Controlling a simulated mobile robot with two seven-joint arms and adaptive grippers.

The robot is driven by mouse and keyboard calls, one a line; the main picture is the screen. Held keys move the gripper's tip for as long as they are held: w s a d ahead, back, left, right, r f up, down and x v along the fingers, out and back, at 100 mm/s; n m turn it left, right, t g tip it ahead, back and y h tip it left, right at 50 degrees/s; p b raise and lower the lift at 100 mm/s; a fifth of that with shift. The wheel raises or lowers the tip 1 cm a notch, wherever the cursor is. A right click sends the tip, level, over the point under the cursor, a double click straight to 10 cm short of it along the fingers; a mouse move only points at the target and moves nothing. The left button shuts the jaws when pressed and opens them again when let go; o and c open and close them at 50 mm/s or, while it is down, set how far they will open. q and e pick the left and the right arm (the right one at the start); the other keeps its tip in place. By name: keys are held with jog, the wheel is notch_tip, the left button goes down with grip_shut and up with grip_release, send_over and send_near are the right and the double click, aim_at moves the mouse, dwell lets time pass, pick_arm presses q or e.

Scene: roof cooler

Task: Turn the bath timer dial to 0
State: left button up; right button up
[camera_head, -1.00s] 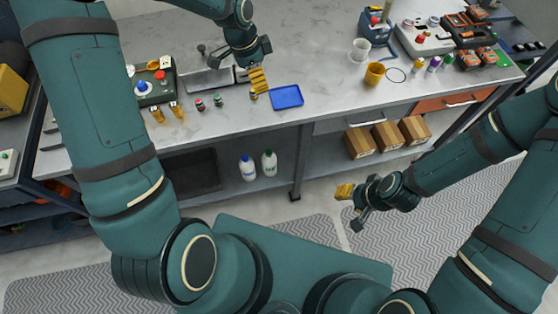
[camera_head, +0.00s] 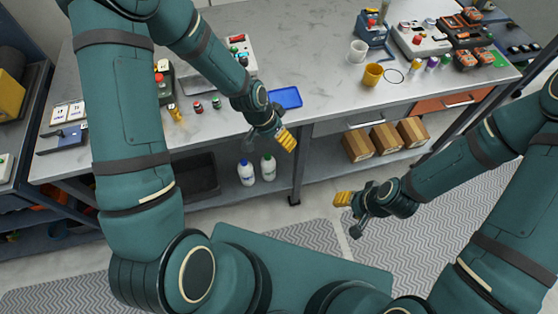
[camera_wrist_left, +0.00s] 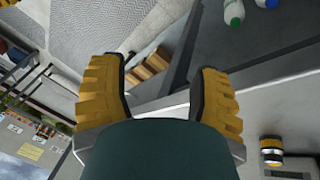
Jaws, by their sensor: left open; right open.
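No dial reading 0 can be made out, and I cannot tell which device carries the bath timer dial. A grey metal unit (camera_head: 196,74) on the bench is partly hidden behind my left arm. A white box with red and green parts (camera_head: 250,42) shows behind the same arm. My left gripper (camera_head: 286,139) is empty at the bench's front edge, apart from these devices. In the left wrist view its yellow fingers (camera_wrist_left: 161,95) are spread with nothing between them. My right gripper (camera_head: 346,199) is open and empty over the floor in front of the bench.
A blue tray (camera_head: 287,98) lies near my left gripper. A yellow cup (camera_head: 373,74), a white cup (camera_head: 357,51) and a white device (camera_head: 421,39) stand right. The bench middle (camera_head: 300,45) is clear.

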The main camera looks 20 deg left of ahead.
pick_arm(q)
jog(key=s+d+f+n, duration=0.1)
jog(key=s+f+n, duration=0.1)
jog(key=s+f, duration=0.1)
jog(key=shift+s+d+f, duration=0.2)
jog(key=shift+s+d, duration=0.2)
jog(key=shift+s, duration=0.45)
jog(key=shift+n, duration=0.3)
